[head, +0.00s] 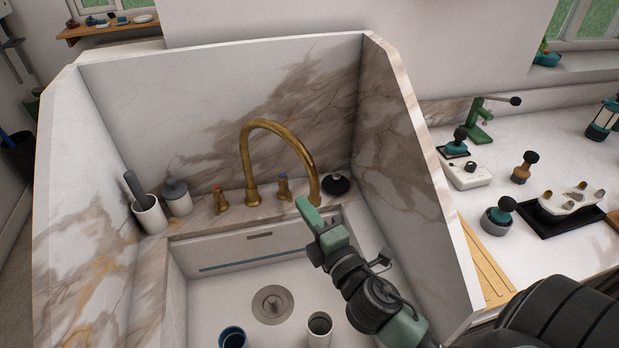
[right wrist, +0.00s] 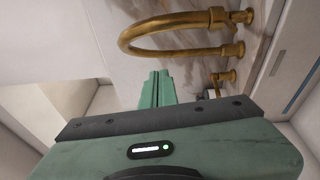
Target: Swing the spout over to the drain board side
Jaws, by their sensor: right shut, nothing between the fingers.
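The brass gooseneck spout (head: 246,150) rises from the sink's back ledge. Its arch reaches to the right, and its free end hangs down near the right side of the basin. My right gripper (head: 304,204) is shut and empty, with its green fingertips just left of the spout's lower end. In the right wrist view, the closed fingers (right wrist: 157,85) lie close to the spout (right wrist: 135,47); I cannot tell whether they touch. A slatted wooden board (head: 484,262), likely the drain board, lies right of the sink's side panel. My left gripper is not in view.
Two tap handles (head: 220,200) (head: 284,188) flank the spout's base. A dark round stopper (head: 336,184) sits on the right ledge. A brush holder (head: 149,214) and lidded pot (head: 177,198) stand left. Two cups (head: 319,328) (head: 233,338) are in the basin. High marble panels enclose the sink.

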